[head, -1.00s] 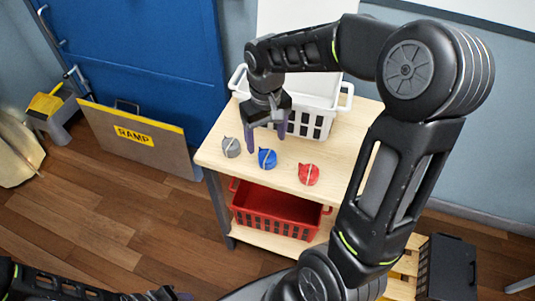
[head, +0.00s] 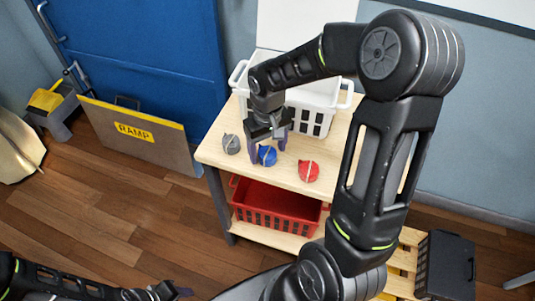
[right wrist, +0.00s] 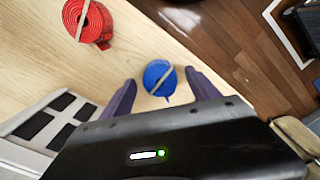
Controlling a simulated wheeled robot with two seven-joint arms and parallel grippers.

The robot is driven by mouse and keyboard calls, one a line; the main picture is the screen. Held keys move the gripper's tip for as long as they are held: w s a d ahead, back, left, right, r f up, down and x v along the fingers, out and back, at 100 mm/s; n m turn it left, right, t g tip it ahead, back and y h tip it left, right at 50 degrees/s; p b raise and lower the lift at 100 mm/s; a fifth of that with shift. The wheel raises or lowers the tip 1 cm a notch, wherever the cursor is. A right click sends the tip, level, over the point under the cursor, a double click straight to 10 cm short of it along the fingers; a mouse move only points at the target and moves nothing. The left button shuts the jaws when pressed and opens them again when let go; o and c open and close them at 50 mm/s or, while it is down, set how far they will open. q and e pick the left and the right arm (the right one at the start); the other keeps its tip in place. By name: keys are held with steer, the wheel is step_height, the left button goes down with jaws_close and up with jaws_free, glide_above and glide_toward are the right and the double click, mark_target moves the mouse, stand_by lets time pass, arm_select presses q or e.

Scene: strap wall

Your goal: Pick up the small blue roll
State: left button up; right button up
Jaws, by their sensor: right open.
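The small blue roll (head: 267,156) lies on the light wooden table top (head: 330,183), between a grey roll (head: 231,144) and a red roll (head: 308,171). My right gripper (head: 268,151) is open over the blue roll, its purple fingers on either side of it. In the right wrist view the blue roll (right wrist: 160,78), with a pale band across it, sits between the open fingertips (right wrist: 165,85); whether they touch it I cannot tell. The red roll (right wrist: 88,22) is at the upper left there. My left gripper (head: 170,292) is low at the bottom left, its jaws unclear.
A white basket (head: 318,99) stands at the back of the table top, behind my right gripper. A red crate (head: 272,208) is on the shelf below. A ramp board (head: 140,135) leans against the blue door at left. The table's front edge is clear.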

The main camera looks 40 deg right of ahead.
mark_target(267, 152)
steer(key=shift+f, duration=0.8)
steer(key=c, duration=1.4)
step_height(267, 152, up, 10)
steer(key=shift+r, duration=0.1)
stand_by(0.4)
